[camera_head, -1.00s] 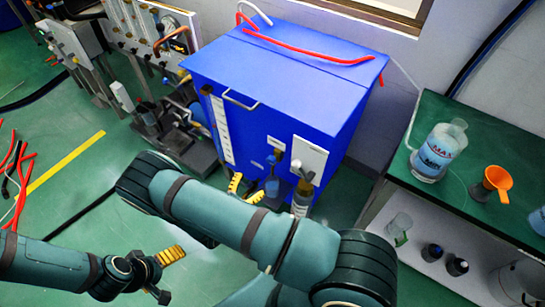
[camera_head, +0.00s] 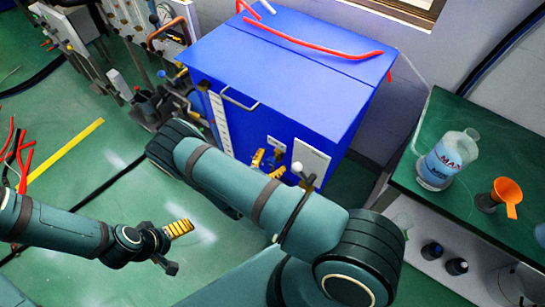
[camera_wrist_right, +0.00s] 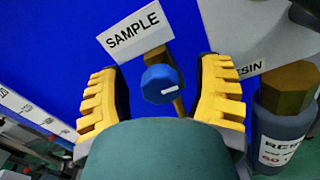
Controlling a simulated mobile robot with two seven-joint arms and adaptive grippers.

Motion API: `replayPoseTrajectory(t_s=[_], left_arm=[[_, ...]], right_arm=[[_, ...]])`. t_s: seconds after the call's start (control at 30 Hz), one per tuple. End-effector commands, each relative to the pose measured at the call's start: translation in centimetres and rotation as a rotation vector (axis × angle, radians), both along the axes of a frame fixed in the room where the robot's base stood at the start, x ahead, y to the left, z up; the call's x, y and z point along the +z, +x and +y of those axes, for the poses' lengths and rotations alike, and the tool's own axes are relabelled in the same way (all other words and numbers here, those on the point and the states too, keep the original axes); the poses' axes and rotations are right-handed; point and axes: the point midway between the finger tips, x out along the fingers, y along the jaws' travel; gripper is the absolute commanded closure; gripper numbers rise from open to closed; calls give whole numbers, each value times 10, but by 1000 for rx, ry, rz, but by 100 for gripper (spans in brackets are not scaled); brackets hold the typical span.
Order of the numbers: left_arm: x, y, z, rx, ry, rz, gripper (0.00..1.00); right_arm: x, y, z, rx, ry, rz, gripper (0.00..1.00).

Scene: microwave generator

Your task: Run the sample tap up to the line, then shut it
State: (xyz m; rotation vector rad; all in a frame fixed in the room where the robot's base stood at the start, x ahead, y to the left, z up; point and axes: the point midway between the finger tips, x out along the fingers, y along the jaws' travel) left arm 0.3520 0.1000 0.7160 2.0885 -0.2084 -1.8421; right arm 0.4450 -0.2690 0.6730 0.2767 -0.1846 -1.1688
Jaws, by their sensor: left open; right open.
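The sample tap has a blue knob (camera_wrist_right: 161,85) with a short white mark, on a brass body (camera_wrist_right: 155,53) under the white SAMPLE label (camera_wrist_right: 135,32) on the blue cabinet (camera_head: 280,80). My right gripper (camera_head: 267,165) is open at the cabinet front. In the right wrist view its yellow fingers stand on either side of the knob, with gaps visible on both sides. The vessel under the tap and any fill line are hidden by my arm and gripper. My left gripper (camera_head: 174,247) is open and empty above the floor at lower left.
A resin-labelled bottle (camera_wrist_right: 280,135) with a brass fitting above it is close right of my right gripper. A white plate with a round knob (camera_head: 311,162) is nearby on the cabinet. A green bench (camera_head: 490,130) at right carries a bottle (camera_head: 443,161) and an orange funnel (camera_head: 507,191).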

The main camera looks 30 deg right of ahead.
Motion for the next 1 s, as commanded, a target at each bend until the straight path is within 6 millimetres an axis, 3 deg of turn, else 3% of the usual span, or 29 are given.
replayPoseTrajectory(t_s=[0.2, 0.23, 0.4, 0.67, 1.0], left_arm=[[0, 0, 0, 0, 0, 0, 3], [0, 0, 0, 0, 0, 0, 3], [0, 0, 0, 0, 0, 0, 3], [0, 0, 0, 0, 0, 0, 3], [-5, 1, 0, 1, 0, -2, 3]], right_arm=[[0, 0, 0, 0, 0, 0, 35], [0, 0, 0, 0, 0, 0, 40], [0, 0, 0, 0, 0, 0, 100], [0, 0, 0, 0, -3, 5, 100], [0, 2, 0, 2, -85, 201, 100]])
